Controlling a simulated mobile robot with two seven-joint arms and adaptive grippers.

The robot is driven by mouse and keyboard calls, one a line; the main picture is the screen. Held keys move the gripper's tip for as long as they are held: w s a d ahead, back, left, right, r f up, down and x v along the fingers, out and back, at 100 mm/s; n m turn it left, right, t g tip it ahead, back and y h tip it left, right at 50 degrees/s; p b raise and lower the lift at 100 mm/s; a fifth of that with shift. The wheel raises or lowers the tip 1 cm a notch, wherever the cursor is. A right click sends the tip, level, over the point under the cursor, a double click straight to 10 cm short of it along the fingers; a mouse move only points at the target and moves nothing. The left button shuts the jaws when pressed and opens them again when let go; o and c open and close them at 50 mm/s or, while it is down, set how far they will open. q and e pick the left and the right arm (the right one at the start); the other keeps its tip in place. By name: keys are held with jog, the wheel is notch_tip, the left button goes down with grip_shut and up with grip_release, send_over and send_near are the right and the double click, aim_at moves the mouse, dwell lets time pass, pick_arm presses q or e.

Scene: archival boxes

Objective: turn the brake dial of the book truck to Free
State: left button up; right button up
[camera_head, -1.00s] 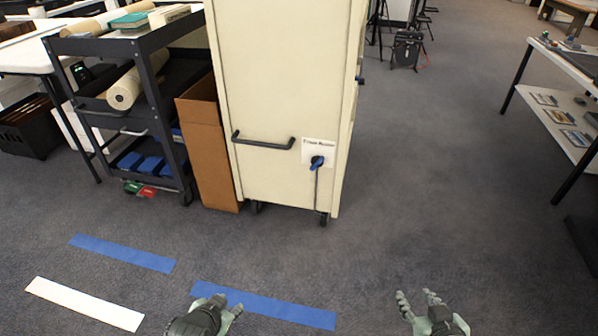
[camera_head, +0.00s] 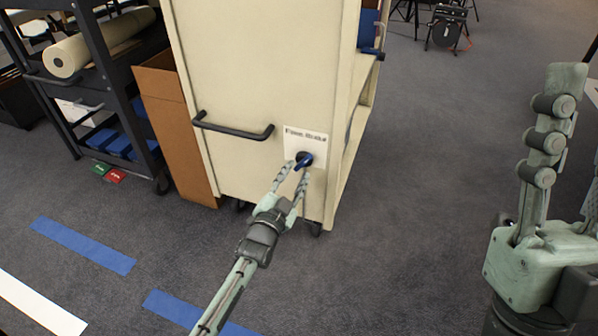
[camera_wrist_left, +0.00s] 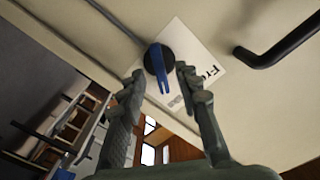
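The cream book truck (camera_head: 245,75) stands ahead with a white label plate (camera_head: 311,135) on its end panel. The brake dial (camera_head: 305,158) has a black round base and a blue lever that points down and slightly left. In the left wrist view the dial (camera_wrist_left: 158,60) lies between my fingertips, its lever pointing back toward the palm. "Fr" can be read on the plate; the rest is unclear. My left gripper (camera_head: 294,174) is open, one finger on each side of the lever; contact cannot be told. My right gripper (camera_head: 572,150) is open and empty at the right, fingers up.
A black handle bar (camera_head: 232,130) sticks out left of the dial. A cardboard box (camera_head: 176,130) and a dark cart (camera_head: 100,70) stand left of the truck. Blue tape (camera_head: 82,246) marks the floor. The floor right of the truck is clear.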

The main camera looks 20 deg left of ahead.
pick_arm(q)
jog(key=shift+w+d, duration=0.1)
jog(key=shift+w, duration=1.2)
grip_shut()
